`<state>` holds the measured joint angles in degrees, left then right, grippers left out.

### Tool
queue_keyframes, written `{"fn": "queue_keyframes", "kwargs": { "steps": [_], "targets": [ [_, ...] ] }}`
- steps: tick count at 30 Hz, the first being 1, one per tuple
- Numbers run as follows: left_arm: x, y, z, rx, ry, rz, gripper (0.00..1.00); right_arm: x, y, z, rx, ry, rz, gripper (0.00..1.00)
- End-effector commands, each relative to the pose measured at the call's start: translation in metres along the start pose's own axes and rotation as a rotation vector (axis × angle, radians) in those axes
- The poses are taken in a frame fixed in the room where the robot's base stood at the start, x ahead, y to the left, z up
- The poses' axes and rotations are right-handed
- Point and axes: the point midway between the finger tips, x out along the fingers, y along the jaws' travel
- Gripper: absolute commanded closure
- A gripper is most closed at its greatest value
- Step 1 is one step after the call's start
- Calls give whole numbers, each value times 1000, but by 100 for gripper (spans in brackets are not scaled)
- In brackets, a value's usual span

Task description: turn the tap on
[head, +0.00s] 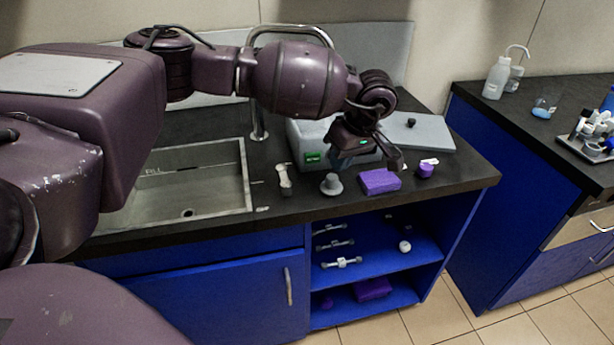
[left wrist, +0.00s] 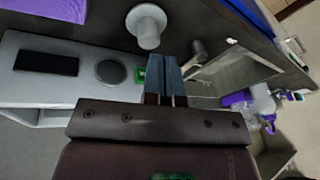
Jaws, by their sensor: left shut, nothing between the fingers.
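The tap's chrome spout (head: 258,110) rises behind the sink (head: 248,190) and arches over, partly hidden by my left arm. A small pale lever-like piece (head: 284,178) stands on the counter right of the sink; I cannot tell whether it is the tap's handle. In the left wrist view a dark-looking piece (left wrist: 199,48) stands by the sink, probably the same one. My left gripper (head: 344,160) is shut and empty, above the counter by the grey instrument. Its fingers also show in the left wrist view (left wrist: 165,72), apart from that piece. My right gripper is not in view.
A grey round-based knob-like piece (head: 331,185) stands in front of the grey instrument (head: 306,140), close to my gripper. A purple block (head: 380,181) and a small purple item (head: 426,169) lie to the right. The lower shelf (head: 375,262) holds small items.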

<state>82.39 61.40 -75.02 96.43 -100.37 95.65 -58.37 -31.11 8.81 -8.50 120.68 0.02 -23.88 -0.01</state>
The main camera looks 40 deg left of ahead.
Motion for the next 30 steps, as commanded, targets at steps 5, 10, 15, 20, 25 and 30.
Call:
{"fn": "queue_keyframes", "kwargs": {
  "steps": [5, 10, 15, 20, 25, 30],
  "targets": [
    [-1, -17, -36, 116, 230, -113, 100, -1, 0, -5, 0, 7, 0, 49],
    [-5, -27, -46, 192, 283, -190, 100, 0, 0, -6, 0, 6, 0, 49],
    [6, -28, -48, 208, 279, -193, 100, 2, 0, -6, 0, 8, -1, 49],
    [29, -32, -55, 206, 276, -196, 100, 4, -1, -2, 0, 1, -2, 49],
    [57, -36, -62, 206, 275, -196, 100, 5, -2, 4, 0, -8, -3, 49],
    [77, -39, -69, 206, 275, -192, 100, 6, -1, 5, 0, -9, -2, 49]
  ]
}}
